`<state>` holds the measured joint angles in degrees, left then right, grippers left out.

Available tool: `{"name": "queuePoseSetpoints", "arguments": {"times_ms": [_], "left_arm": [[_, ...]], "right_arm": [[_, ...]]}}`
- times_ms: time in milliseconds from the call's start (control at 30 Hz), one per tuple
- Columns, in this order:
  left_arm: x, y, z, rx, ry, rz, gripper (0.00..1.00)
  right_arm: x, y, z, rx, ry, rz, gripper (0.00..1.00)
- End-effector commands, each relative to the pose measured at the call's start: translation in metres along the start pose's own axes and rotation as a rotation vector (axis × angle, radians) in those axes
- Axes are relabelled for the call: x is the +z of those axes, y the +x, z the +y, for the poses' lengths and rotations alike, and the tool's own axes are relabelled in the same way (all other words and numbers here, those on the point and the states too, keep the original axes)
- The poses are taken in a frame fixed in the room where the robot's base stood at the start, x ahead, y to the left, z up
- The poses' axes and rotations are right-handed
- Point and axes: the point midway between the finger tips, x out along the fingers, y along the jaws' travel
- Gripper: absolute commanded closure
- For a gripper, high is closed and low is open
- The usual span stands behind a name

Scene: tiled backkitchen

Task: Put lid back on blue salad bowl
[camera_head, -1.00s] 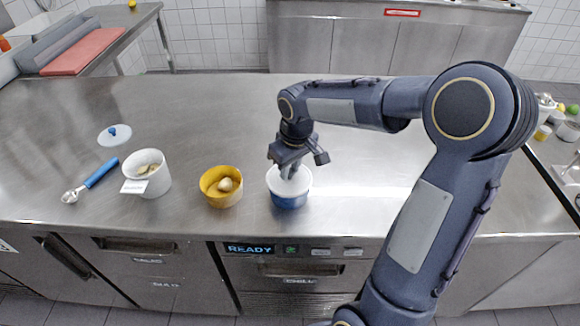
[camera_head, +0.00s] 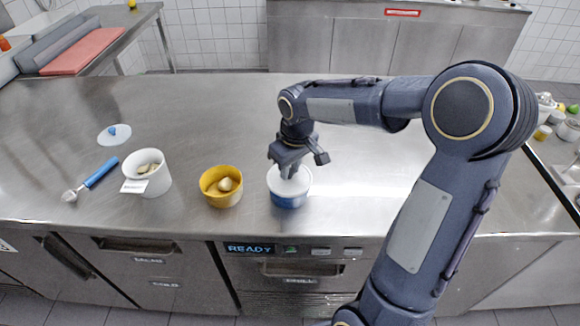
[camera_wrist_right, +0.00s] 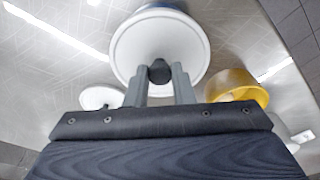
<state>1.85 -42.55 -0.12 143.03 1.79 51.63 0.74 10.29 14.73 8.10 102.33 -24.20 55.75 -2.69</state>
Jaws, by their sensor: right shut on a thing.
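The blue salad bowl (camera_head: 290,201) stands on the steel counter near its front edge, right of the yellow bowl. A white round lid (camera_wrist_right: 185,40) with a dark knob (camera_wrist_right: 160,72) is over the bowl's top; I cannot tell whether it sits fully on the rim. My right gripper (camera_head: 288,176) is above the bowl and shut on the knob, which shows between the fingers in the right wrist view (camera_wrist_right: 160,85). The fingers hide part of the lid in the head view. My left gripper is not in view.
A yellow bowl (camera_head: 221,199) with pale food stands left of the blue bowl. The counter (camera_head: 220,115) behind is clear.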

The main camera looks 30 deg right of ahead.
Motion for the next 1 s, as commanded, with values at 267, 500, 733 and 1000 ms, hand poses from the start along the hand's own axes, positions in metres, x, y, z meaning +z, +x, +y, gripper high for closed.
{"name": "queuePoseSetpoints", "arguments": {"times_ms": [267, 500, 733, 1000], "left_arm": [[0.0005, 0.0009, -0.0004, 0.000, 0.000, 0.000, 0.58], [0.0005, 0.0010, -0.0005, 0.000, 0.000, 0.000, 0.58], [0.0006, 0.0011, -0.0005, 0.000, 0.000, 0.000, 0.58], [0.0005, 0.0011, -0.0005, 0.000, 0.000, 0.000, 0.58]], "right_arm": [[0.0002, 0.0016, -0.0001, 0.000, 0.000, 0.000, 0.99], [0.0002, 0.0018, -0.0003, 0.000, -0.001, 0.000, 0.99], [0.0002, 0.0020, -0.0003, 0.000, 0.000, 0.000, 0.99], [0.0002, 0.0020, -0.0003, 0.000, 0.000, 0.000, 0.58]]}}
